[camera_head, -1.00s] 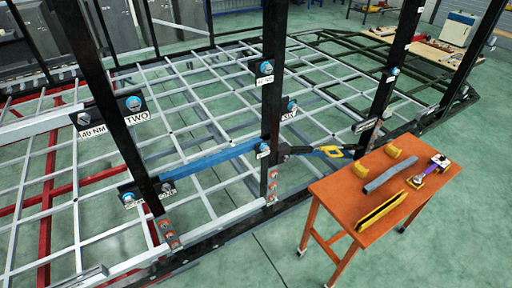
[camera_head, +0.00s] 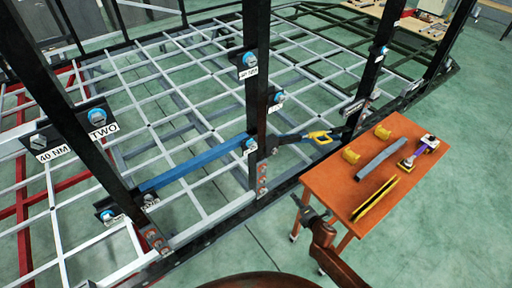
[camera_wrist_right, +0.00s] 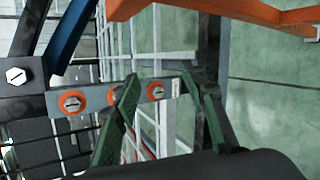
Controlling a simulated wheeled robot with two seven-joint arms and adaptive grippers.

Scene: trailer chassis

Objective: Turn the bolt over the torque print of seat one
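A bolt (camera_head: 38,142) sits by the "40 NM" print (camera_head: 53,153). A black-and-yellow wrench (camera_head: 318,136) juts from near the middle post toward the table. My right gripper (camera_head: 312,213) is left of the table's front edge. In the right wrist view its green fingers (camera_wrist_right: 165,85) are apart, with nothing visibly held. My left gripper is out of view.
An orange table (camera_head: 335,190) holds yellow blocks (camera_head: 382,132), a grey bar (camera_head: 381,158), a yellow-black piece (camera_head: 376,198) and a purple-handled tool (camera_head: 420,150). A blue bar (camera_head: 195,163) spans two posts. The right wrist view shows orange-ringed bolts (camera_wrist_right: 112,95) behind the fingers.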

